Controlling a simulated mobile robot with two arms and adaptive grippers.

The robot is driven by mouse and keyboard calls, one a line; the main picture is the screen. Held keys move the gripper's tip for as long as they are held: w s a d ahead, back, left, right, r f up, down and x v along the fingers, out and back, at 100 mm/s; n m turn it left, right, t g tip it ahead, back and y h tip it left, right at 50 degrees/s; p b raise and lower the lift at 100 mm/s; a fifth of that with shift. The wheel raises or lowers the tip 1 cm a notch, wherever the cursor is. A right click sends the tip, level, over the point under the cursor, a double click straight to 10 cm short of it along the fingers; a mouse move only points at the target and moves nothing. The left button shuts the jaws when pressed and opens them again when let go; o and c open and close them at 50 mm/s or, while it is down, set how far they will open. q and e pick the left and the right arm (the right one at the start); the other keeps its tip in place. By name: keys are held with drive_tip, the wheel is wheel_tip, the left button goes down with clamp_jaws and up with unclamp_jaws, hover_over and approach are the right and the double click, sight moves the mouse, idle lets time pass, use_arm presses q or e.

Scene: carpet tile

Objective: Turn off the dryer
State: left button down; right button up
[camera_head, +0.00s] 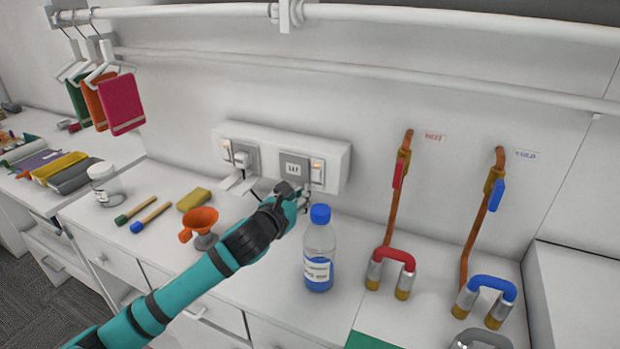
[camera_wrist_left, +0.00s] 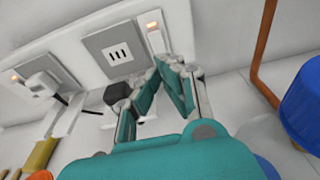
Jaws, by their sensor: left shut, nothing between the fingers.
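A white wall socket box (camera_head: 335,160) carries two grey socket plates, each with a rocker switch showing an orange light. The right switch (camera_head: 317,171) is beside an empty socket (camera_head: 293,168); in the left wrist view this switch (camera_wrist_left: 155,38) is just beyond my fingertips. The left switch (camera_head: 227,150) is beside a socket holding a white plug (camera_head: 243,159), also in the left wrist view (camera_wrist_left: 40,85). My left gripper (camera_head: 304,196) is shut and empty, just below the right socket; its fingertips (camera_wrist_left: 168,62) meet. I cannot tell whether they touch the switch.
A blue-capped bottle (camera_head: 319,255) stands close right of my left gripper. Red (camera_head: 392,262) and blue (camera_head: 488,290) taps with copper pipes stand right. Cloths (camera_head: 121,104) hang upper left.

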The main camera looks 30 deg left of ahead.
sight(316, 178)
use_arm(q)
drive_tip(key=w+p, duration=0.1)
drive_tip(key=w, duration=0.3)
drive_tip(key=shift+w+a+r, duration=0.1)
drive_tip(key=shift+w+a, duration=0.05)
drive_tip(key=shift+w, duration=0.65)
use_arm(e)
drive_tip(key=shift+s+d+r, duration=0.1)
drive_tip(key=shift+s+r, duration=0.75)
drive_tip(key=shift+s, duration=0.3)
drive_tip(key=shift+w, duration=0.15)
